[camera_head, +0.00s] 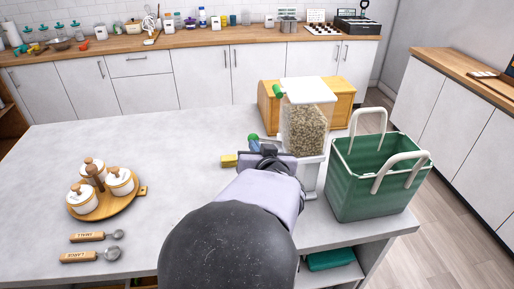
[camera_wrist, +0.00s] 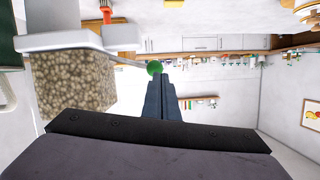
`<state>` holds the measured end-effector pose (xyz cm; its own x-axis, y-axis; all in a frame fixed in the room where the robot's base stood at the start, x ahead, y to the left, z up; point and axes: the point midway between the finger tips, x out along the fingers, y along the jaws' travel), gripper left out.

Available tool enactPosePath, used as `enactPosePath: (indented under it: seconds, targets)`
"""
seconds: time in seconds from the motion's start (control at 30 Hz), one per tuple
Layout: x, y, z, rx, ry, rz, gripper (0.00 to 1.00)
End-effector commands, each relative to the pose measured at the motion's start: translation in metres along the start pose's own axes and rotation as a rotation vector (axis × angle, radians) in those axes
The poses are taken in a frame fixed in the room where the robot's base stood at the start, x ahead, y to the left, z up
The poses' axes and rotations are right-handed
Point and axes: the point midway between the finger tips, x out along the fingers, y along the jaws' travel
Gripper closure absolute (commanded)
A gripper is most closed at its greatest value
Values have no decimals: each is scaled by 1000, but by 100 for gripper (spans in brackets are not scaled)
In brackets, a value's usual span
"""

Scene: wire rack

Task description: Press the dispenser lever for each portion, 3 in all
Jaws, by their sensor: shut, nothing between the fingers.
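The dispenser has a clear hopper of grain (camera_head: 305,128) under a white lid, on a white stand; it also shows in the wrist view (camera_wrist: 73,82), where the picture is upside down. Its lever ends in a green knob (camera_head: 253,138), seen in the wrist view (camera_wrist: 154,68) at the end of a thin rod. My gripper (camera_head: 265,150) is shut and empty at the dispenser's left. In the wrist view its fingertips (camera_wrist: 163,77) appear right by the knob. I cannot tell whether they touch it. My arm hides part of the stand and whatever is below.
A green basket (camera_head: 375,180) with white handles stands right of the dispenser, and a wooden box (camera_head: 342,105) behind it. A yellow item (camera_head: 229,160) lies left of my gripper. A round wooden tray (camera_head: 112,205) with white jars and two scoops (camera_head: 90,257) are at left.

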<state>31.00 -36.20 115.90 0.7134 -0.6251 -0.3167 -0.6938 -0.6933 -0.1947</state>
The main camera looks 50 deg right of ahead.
Motion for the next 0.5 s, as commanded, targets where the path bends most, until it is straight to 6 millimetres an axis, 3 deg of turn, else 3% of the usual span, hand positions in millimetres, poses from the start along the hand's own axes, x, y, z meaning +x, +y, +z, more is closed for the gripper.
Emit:
enactPosePath:
  seconds: [0.2, 0.5]
  targets:
    - [-15, 1, 0, -1, 4, -2, 100]
    - [-22, 0, 0, 1, 0, -1, 100]
